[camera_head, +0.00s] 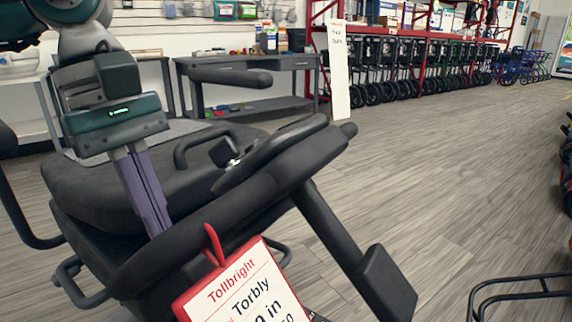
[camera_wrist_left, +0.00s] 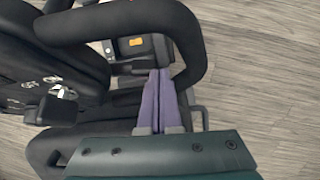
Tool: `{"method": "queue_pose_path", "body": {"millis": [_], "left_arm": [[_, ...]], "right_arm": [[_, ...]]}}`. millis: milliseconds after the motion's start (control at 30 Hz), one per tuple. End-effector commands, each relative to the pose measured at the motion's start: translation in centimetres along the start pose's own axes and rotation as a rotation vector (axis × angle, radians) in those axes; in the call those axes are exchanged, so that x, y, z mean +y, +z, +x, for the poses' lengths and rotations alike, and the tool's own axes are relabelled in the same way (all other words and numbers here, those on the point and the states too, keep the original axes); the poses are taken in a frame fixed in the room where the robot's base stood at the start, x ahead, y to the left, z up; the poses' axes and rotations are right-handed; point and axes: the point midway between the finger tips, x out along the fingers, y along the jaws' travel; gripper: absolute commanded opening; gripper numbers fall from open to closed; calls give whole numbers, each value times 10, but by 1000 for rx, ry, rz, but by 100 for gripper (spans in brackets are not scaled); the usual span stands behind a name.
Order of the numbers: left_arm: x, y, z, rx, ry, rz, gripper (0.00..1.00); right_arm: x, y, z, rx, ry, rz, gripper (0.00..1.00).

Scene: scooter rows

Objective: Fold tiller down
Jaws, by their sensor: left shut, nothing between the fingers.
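The scooter's tiller has a thick black padded handlebar (camera_head: 255,193), which runs diagonally across the head view above the seat (camera_head: 85,180). A black post (camera_head: 335,232) slopes down to the right from it. My left gripper (camera_head: 156,232) points down with its purple fingers together and empty. Its tips are at the handlebar's lower left part; whether they touch it I cannot tell. In the left wrist view the shut fingers (camera_wrist_left: 160,73) lie just inside the curve of a black bar (camera_wrist_left: 190,45). My right gripper is not seen.
A red-framed price sign (camera_head: 245,285) hangs at the handlebar. A grey workbench (camera_head: 250,85) stands behind. Folded walkers fill red racks (camera_head: 420,60) at the back. A black frame (camera_head: 515,290) is at the lower right. Open wood-look floor (camera_head: 450,160) lies on the right.

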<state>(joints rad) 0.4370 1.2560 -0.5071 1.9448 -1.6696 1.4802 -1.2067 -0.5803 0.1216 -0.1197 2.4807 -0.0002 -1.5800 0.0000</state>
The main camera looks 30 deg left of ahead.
Motion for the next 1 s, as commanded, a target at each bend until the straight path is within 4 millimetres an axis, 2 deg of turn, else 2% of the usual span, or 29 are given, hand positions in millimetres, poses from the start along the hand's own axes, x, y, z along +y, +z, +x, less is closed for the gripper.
{"method": "queue_pose_path", "body": {"millis": [100,300,733,1000], "left_arm": [[1,19,-5,-3,4,5,0],[0,35,-12,-2,1,1,0],[0,39,-14,-1,1,-1,0],[3,55,-33,-4,2,2,0]], "right_arm": [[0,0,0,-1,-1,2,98],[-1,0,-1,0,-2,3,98],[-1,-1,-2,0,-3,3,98],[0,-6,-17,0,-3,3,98]]}}
